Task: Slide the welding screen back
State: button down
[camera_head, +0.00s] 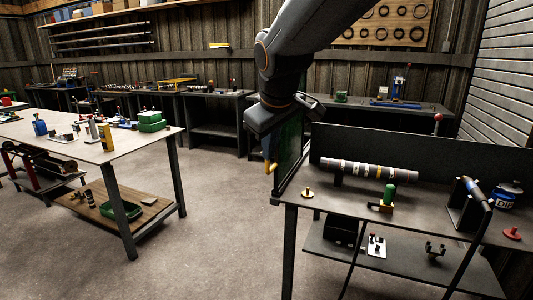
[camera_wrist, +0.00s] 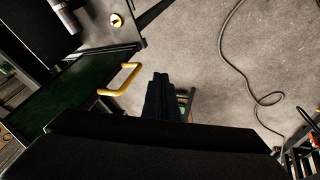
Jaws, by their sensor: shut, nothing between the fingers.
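The welding screen (camera_head: 291,148) is a dark green panel in a dark frame, upright at the left end of the right-hand bench. Its yellow handle (camera_head: 272,169) faces left, partly behind my gripper in the head view. In the wrist view the green panel (camera_wrist: 62,98) lies at the left, with the yellow U-shaped handle (camera_wrist: 124,80) standing out from its edge. My gripper (camera_wrist: 160,80) is shut and empty, its dark fingers together just right of the handle and apart from it in the picture. In the head view the fingertips are hard to make out against the screen.
The bench (camera_head: 340,200) holds a striped shaft (camera_head: 375,172), a green-topped part (camera_head: 388,196), a brass knob (camera_head: 307,192) and a blue tin (camera_head: 507,194). Another worktable (camera_head: 100,150) stands at the left. The floor (camera_head: 210,215) between them is clear. A cable (camera_wrist: 235,68) lies on the floor.

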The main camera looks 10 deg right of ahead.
jog(key=w+a+r+n+t+b, duration=0.1)
jog(key=w+r+n, duration=0.15)
jog(key=r, duration=0.35)
jog(key=w+d+f+p, duration=0.2)
jog(key=w+f, duration=0.5)
jog(key=w, duration=0.2)
jog(key=shift+w+d+f+m, duration=0.2)
jog(key=shift+w+d+m, duration=0.1)
jog(key=shift+d+m, duration=0.1)
jog(key=shift+w, duration=0.1)
